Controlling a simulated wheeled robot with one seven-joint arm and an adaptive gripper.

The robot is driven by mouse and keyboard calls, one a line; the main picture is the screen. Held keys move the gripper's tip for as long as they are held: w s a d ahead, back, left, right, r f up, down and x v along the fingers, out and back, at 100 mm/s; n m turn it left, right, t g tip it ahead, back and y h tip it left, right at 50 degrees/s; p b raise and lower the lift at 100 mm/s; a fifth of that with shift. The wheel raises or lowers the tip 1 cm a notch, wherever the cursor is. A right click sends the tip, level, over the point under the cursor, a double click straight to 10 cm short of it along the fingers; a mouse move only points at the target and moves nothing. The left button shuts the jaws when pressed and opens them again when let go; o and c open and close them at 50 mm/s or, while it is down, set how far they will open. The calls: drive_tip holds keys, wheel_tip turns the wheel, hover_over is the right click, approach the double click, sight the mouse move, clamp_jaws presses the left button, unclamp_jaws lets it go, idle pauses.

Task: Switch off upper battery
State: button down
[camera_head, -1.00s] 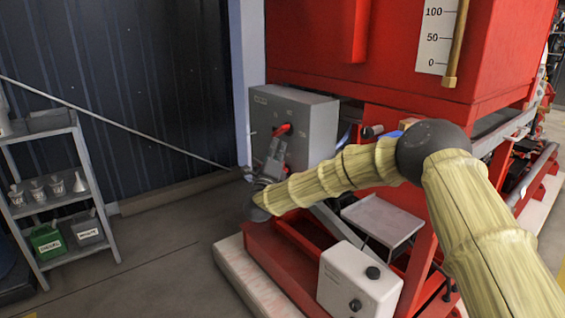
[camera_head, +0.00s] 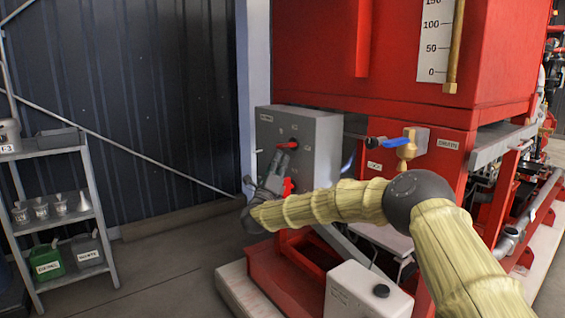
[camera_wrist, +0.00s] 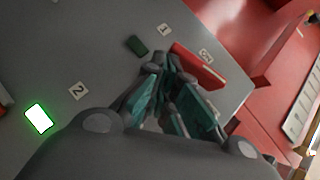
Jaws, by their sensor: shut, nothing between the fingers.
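The grey battery box (camera_head: 318,150) stands against the red tank frame. In the wrist view a red switch handle (camera_wrist: 198,66) lies just beyond the fingers (camera_wrist: 178,88). Small number labels (camera_wrist: 78,90) surround it. I cannot tell whether the fingers touch the handle.
A lit green indicator (camera_wrist: 38,118) and a dark green one (camera_wrist: 137,45) sit on the panel. A blue-handled brass valve (camera_head: 404,145) is right of the box. A white container (camera_head: 365,292) stands below my arm. A grey shelf (camera_head: 60,215) is at left, with open floor between.

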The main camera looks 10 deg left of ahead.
drive_tip(key=v, duration=1.1)
drive_tip(key=shift+s+f, duration=0.25)
drive_tip(key=shift+d, duration=0.1)
